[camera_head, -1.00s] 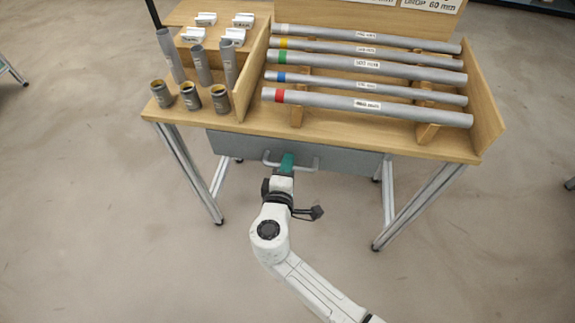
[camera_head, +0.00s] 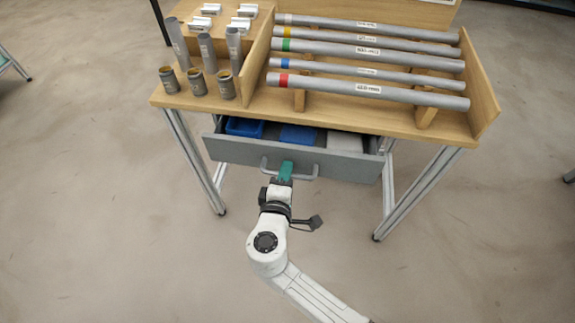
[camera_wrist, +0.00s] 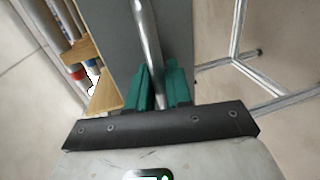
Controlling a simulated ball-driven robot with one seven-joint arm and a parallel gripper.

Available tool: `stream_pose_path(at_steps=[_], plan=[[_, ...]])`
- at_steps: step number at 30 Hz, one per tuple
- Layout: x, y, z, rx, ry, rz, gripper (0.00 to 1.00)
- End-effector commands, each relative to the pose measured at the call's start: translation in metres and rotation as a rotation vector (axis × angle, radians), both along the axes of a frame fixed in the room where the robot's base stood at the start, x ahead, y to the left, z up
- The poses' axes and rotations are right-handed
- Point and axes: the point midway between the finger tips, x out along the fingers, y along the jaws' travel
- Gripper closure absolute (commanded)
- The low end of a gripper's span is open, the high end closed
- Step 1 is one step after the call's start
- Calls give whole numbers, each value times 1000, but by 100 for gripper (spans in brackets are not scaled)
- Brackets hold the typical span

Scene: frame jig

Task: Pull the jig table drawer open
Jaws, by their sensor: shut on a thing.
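The grey jig table drawer (camera_head: 225,148) is partly open under the wooden table (camera_head: 345,117) in the head view. Blue bins (camera_head: 245,127) and a light grey one (camera_head: 345,142) show inside it. A bar handle (camera_head: 305,173) runs across the drawer front. My gripper (camera_head: 286,170), with green fingers, is shut on the handle near its middle. In the wrist view the handle (camera_wrist: 148,45) passes between the two green fingers (camera_wrist: 160,88), with the grey drawer front (camera_wrist: 110,25) behind. The fingertips' contact is partly hidden.
Several grey pipes with coloured bands (camera_head: 370,70) lie on a wooden rack on the table. Short pipe pieces and cups (camera_head: 197,82) stand at the left. Metal table legs (camera_head: 195,160) flank the drawer. The floor (camera_head: 120,250) in front is clear around my arm.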

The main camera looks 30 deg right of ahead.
Motion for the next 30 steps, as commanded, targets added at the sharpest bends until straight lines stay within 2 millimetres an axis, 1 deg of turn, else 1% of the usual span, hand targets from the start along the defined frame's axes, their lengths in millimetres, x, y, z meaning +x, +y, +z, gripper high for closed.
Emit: stream_pose_path(at_steps=[1, 9, 15, 18, 22, 25, 30], plan=[[-10, 7, -1, -1, 3, 5, 100], [-67, 49, -1, -2, 4, 6, 100], [-102, 74, 0, -1, 3, 4, 100], [-115, 84, 0, -1, 4, 4, 100], [-127, 92, -1, -1, 3, 3, 100], [-133, 96, -1, -1, 2, 1, 100], [-138, 100, -1, -1, 2, 0, 100]])
